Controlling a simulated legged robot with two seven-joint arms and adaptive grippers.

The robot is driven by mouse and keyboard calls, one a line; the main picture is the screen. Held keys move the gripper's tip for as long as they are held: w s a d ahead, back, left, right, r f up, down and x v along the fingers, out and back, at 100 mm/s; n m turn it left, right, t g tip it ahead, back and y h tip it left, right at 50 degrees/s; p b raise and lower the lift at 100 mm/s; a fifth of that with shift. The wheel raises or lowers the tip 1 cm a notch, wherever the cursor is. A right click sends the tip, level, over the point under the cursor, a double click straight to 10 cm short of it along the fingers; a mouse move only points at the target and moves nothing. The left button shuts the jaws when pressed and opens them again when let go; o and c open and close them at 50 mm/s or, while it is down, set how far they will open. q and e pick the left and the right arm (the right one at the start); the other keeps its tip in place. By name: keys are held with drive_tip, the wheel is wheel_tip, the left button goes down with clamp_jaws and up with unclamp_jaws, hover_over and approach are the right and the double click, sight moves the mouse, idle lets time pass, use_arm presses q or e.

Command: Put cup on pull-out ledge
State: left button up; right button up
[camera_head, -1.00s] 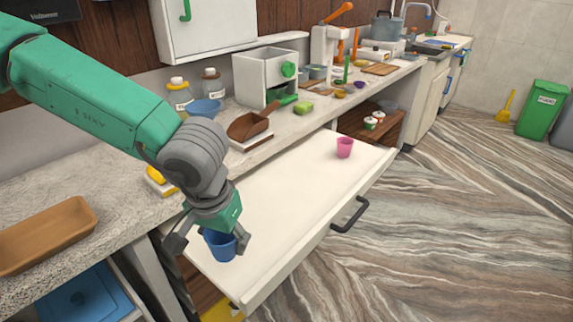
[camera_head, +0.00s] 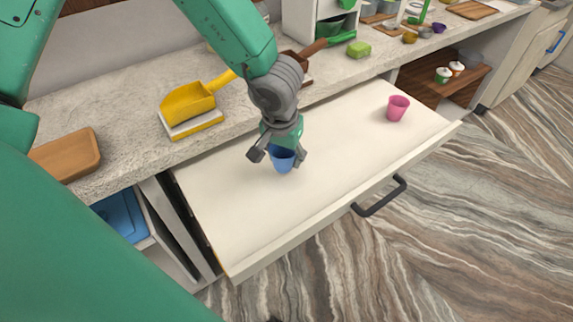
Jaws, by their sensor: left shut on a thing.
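My left gripper (camera_head: 278,157) is shut on a blue cup (camera_head: 284,160), its fingers on either side of the cup. The cup is upright over the left-middle part of the white pull-out ledge (camera_head: 240,218). I cannot tell whether its base touches the ledge. A pink cup (camera_head: 398,108) stands upright on the ledge near its far right end, well apart from the gripper. My right gripper is not in view.
A dark handle (camera_head: 380,196) juts from the ledge's front. The ledge between the cups is clear.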

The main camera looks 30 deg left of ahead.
use_arm(q)
drive_tip(key=shift+d+f+b, duration=0.25)
drive_tip(key=shift+f, duration=0.4)
drive_tip(key=shift+d+f+b, duration=0.2)
drive_tip(key=shift+d+f, duration=0.05)
drive_tip(key=shift+f, duration=0.35)
drive_tip(key=shift+d, duration=0.15)
drive_tip(key=shift+a, duration=0.3)
drive_tip(key=o, duration=1.2)
drive_tip(key=shift+a+f, duration=0.1)
drive_tip(key=shift+a, duration=0.05)
drive_tip(key=shift+c, duration=0.2)
drive_tip(key=shift+a+f, duration=0.1)
drive_tip(key=shift+a, duration=0.1)
drive_tip(key=shift+d+r, duration=0.2)
drive_tip(key=shift+r, duration=0.05)
wheel_tip(320, 180, up, 12)
drive_tip(key=s+p, duration=0.2)
drive_tip(key=p, duration=0.2)
drive_tip(key=shift+d+p, duration=0.2)
drive_tip(key=shift+p, duration=0.2)
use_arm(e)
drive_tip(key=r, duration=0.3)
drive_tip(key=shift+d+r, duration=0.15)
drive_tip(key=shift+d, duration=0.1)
